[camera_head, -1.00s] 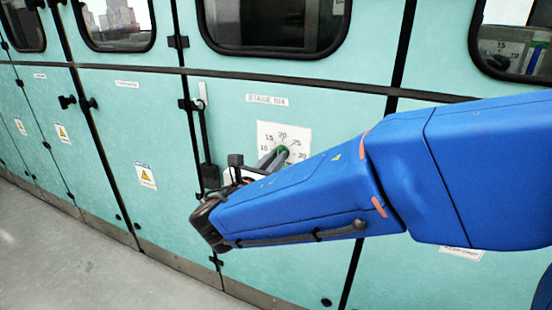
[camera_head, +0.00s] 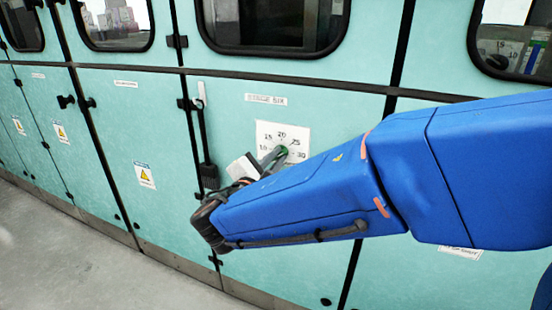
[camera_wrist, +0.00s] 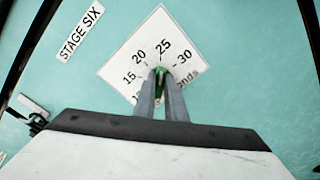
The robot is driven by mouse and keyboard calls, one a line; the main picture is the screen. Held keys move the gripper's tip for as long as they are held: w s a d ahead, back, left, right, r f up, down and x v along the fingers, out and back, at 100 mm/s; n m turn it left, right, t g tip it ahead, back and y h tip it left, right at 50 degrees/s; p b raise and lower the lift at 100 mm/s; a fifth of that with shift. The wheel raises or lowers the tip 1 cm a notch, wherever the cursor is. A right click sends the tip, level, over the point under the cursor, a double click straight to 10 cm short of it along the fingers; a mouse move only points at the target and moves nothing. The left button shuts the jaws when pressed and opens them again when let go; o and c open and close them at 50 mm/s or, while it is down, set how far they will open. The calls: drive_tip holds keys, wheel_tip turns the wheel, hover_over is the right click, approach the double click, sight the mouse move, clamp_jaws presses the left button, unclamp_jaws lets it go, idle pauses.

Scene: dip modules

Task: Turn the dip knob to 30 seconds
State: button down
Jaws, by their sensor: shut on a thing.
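The dip knob (camera_wrist: 160,74) is green and sits in the middle of a white dial plate (camera_wrist: 118,62) with numbers from 10 to 30. In the head view the plate (camera_head: 264,128) is on the turquoise panel, and the knob (camera_head: 284,151) is partly covered by my gripper. My gripper (camera_wrist: 161,80) is shut on the knob, one grey finger on each side. In the wrist view the dial looks tilted, with 20 and 25 above the knob and 30 to the upper right. The knob's exact pointer direction is hard to tell. The lower dial is partly hidden.
A STAGE SIX label (camera_wrist: 80,32) is on the panel above the dial. A black latch rod (camera_head: 208,175) runs down the panel left of my gripper. Dark windows (camera_head: 275,22) line the top. Grey floor (camera_head: 60,250) is open at the lower left.

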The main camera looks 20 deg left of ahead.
drive_tip(key=m, duration=0.4)
drive_tip(key=shift+f, duration=0.15)
drive_tip(key=shift+m, duration=1.8)
drive_tip(key=shift+f, duration=0.1)
drive_tip(key=c, duration=1.8)
unclamp_jaws()
drive_tip(key=s+a, duration=0.1)
drive_tip(key=s, duration=1.6)
drive_tip(key=shift+s+a, duration=0.15)
drive_tip(key=shift+m, duration=0.3)
